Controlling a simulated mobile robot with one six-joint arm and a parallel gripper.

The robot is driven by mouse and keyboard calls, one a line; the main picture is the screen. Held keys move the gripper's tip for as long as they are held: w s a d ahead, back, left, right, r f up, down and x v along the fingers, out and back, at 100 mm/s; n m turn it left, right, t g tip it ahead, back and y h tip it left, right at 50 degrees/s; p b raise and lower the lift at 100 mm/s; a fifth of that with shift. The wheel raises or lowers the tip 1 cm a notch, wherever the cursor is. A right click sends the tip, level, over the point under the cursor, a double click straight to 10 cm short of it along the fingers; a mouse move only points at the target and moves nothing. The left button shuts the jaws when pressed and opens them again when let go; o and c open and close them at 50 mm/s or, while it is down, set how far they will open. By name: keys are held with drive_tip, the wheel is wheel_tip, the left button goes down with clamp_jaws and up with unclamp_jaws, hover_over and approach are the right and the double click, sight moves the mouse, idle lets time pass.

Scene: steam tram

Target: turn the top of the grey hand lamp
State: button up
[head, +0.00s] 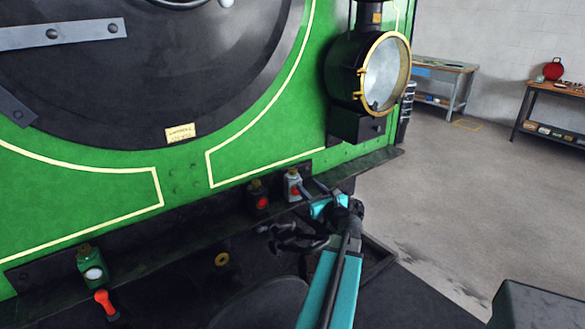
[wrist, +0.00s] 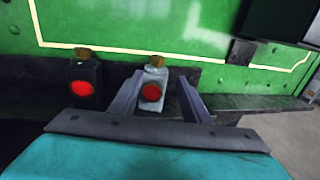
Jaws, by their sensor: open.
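The grey hand lamp (head: 293,186) stands upright on the dark ledge at the front of the green engine. It has a red lens and a small brass-brown top. In the wrist view the lamp (wrist: 153,88) shows between the two fingers, with its top (wrist: 156,61) beyond and above the fingertips. My gripper (head: 311,189) is open and close to the lamp, just right of it in the head view. In the wrist view my gripper (wrist: 162,80) has one finger on each side of the lamp. I cannot tell whether either finger touches it.
A black lamp with a red lens (head: 257,197) stands close to the left of the grey one. A green lamp (head: 91,265) and a red-topped object (head: 106,304) are farther left. A large headlamp (head: 383,75) is above right. Open floor lies to the right.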

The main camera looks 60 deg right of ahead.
sight(294, 174)
drive_tip(key=shift+s+a+r+n+t+y+p, duration=0.1)
drive_tip(key=shift+s+a+n+t+y+p, duration=0.1)
drive_tip(key=shift+s, duration=0.25)
drive_tip(key=shift+s+a+n+t+y+p, duration=0.1)
drive_tip(key=shift+s+a+n+t+y, duration=0.1)
drive_tip(key=shift+s, duration=0.25)
drive_tip(key=shift+p+x, duration=1.9)
drive_tip(key=shift+x, duration=5.05)
drive_tip(key=c, duration=1)
drive_tip(key=shift+c, duration=0.4)
drive_tip(key=shift+a, duration=0.1)
drive_tip(key=shift+m+h+b, duration=0.3)
drive_tip(key=shift+h+b, duration=0.1)
drive_tip(key=shift+b, duration=0.35)
